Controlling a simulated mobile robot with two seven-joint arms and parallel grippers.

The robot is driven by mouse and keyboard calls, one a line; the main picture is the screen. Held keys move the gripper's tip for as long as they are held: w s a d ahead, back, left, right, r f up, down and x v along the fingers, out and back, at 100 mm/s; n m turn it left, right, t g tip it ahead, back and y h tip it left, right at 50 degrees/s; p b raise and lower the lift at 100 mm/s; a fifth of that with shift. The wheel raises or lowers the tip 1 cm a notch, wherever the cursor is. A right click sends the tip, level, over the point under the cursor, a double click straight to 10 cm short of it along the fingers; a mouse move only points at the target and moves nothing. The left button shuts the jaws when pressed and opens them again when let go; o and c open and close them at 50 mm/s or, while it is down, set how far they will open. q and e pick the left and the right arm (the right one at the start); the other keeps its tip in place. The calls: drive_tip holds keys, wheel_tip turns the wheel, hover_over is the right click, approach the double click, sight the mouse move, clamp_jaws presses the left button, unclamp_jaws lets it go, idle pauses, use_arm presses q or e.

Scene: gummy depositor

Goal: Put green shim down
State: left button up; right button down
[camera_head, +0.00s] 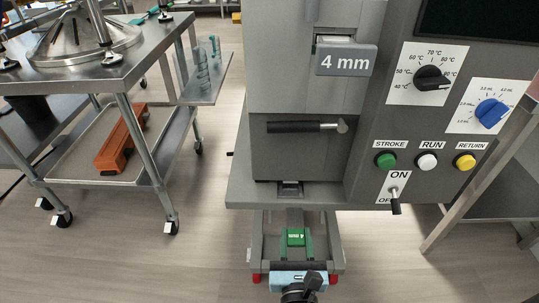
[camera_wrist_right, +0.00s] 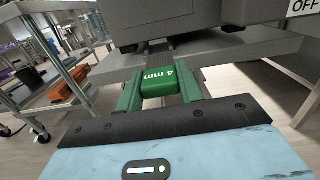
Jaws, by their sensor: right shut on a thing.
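The green shim (camera_head: 295,238) is a small block with white lettering. In the right wrist view the shim (camera_wrist_right: 160,82) reads "4 mm". My right gripper (camera_head: 296,241) is shut on it, with one green finger on each side. It holds the shim in front of and below the grey machine's front ledge. In the wrist view the shim is close to a dark strip beneath the machine; I cannot tell whether they touch. My left gripper is not in view.
The grey depositor (camera_head: 300,155) carries a "4 mm" plate (camera_head: 346,60), knobs, buttons and an ON/OFF switch (camera_head: 394,194). A metal cart (camera_head: 150,75) stands at left, with an orange-brown object (camera_head: 118,142) on its lower shelf. Open floor lies between cart and machine.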

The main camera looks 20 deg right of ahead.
sight(292, 222)
drive_tip(key=shift+w+f+p, duration=0.15)
drive_tip(key=shift+w+f, duration=0.05)
drive_tip(key=shift+w, duration=0.6)
drive_tip(key=shift+w+f+p, duration=0.15)
drive_tip(key=shift+w, duration=0.6)
drive_tip(key=shift+x, duration=0.8)
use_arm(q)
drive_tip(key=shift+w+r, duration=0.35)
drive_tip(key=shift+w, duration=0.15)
use_arm(e)
drive_tip(key=shift+d+f, duration=0.1)
